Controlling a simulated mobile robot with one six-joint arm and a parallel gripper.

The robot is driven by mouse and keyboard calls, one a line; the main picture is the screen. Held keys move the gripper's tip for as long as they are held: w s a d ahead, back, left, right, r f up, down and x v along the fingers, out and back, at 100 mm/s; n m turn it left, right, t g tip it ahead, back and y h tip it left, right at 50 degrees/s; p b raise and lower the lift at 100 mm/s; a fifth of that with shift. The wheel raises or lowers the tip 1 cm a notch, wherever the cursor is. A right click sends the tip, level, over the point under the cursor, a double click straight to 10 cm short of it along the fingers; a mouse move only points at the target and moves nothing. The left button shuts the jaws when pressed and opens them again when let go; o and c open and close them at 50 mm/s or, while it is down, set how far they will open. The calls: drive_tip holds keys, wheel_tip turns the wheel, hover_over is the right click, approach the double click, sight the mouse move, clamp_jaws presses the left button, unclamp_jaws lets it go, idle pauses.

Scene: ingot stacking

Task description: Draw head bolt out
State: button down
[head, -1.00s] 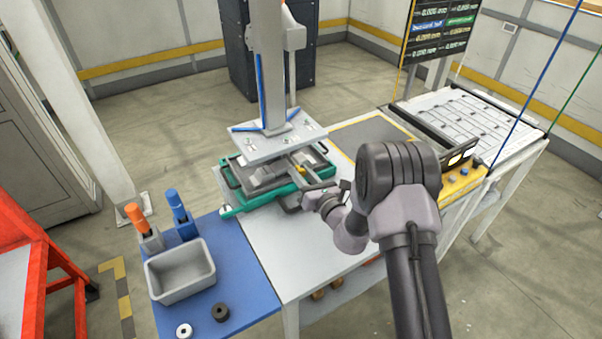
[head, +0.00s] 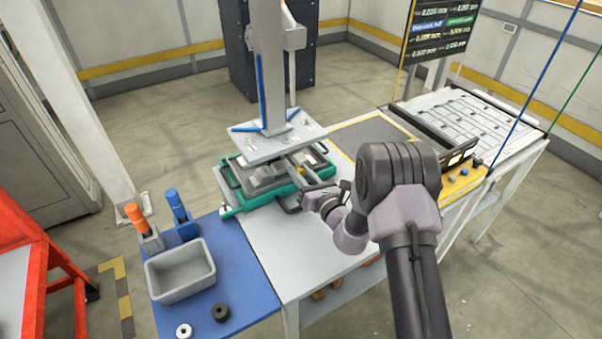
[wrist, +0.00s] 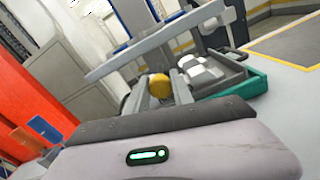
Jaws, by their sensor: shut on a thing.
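A yellow knob, which I take for the head bolt, shows in the wrist view (wrist: 160,88) between my two grey fingers. My gripper (head: 300,178) reaches in from the front right of the press fixture and is shut on this yellow head. The bolt's shank is hidden. The grey press plate (head: 262,148) hangs just above the grip, under the upright column (head: 270,70). Below it, dark grey blocks lie in the green tray (head: 262,200) on the bench.
A blue mat (head: 245,285) at left holds a grey bin (head: 180,272), an orange-handled tool (head: 136,216), a blue-handled tool (head: 177,205) and two rings. The light bench top (head: 300,245) is clear in front. A yellow control box (head: 460,180) stands right.

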idle(0.4)
drive_tip(key=v, duration=0.5)
drive_tip(key=shift+s+f, duration=0.1)
drive_tip(key=c, duration=1.1)
unclamp_jaws()
drive_tip(key=shift+d, duration=0.15)
drive_tip(key=shift+s, duration=0.1)
drive_tip(key=p+v, duration=0.1)
drive_tip(key=v, duration=1.6)
drive_tip(key=shift+s+d, duration=0.15)
